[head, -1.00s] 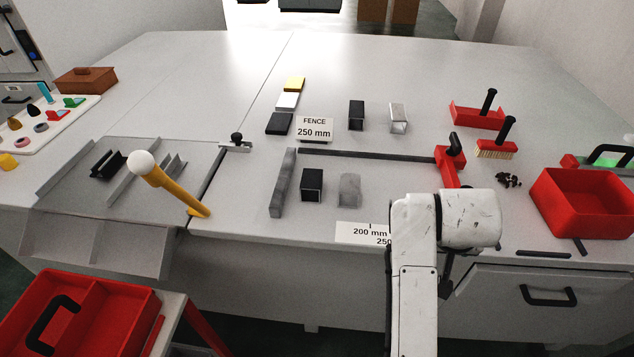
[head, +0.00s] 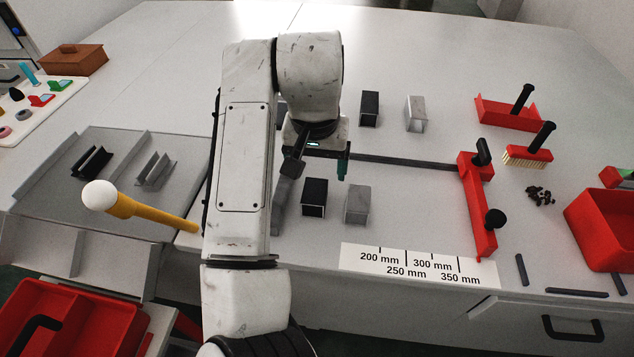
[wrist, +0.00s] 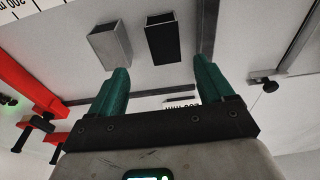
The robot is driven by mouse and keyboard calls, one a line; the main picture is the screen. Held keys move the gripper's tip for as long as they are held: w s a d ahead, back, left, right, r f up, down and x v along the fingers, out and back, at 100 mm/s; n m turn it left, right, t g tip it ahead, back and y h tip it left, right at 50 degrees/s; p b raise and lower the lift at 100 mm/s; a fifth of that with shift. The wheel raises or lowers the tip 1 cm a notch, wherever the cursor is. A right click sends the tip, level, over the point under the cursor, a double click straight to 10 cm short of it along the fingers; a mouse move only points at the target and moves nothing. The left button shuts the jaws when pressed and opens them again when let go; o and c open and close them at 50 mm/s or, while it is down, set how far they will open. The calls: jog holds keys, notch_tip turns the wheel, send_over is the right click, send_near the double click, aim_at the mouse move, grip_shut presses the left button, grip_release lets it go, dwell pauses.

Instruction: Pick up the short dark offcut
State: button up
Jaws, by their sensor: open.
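A short dark offcut (head: 314,198), a box-like tube, stands on the bench in front of the black fence. It also shows in the wrist view (wrist: 163,38), beyond my fingertips and roughly between their lines. A second dark piece (head: 369,108) stands behind the fence. My gripper (head: 317,167) is open and empty, with teal fingers, above the bench near the fence. In the wrist view, the open fingers (wrist: 160,70) have a clear gap between them. The front dark offcut is apart from both fingers.
A grey offcut (head: 357,204) stands close to the right of the front dark one. A long grey bar (head: 280,207) lies to its left, partly hidden by my arm. The red stop (head: 480,210) is farther right. A ruler label (head: 420,265) lies in front.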

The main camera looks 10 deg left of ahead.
aim_at(315, 191)
jog(key=shift+a+f, duration=0.2)
jog(key=shift+a, duration=0.1)
jog(key=f, duration=0.3)
jog(key=w+f, duration=0.1)
jog(key=f, duration=0.1)
jog(key=shift+w+f+p, duration=0.2)
jog(key=shift+f+p, duration=0.5)
jog(key=shift+f, duration=1.85)
jog(key=shift+c, duration=0.4)
jog(key=c, duration=1.1)
jog(key=shift+r, duration=0.15)
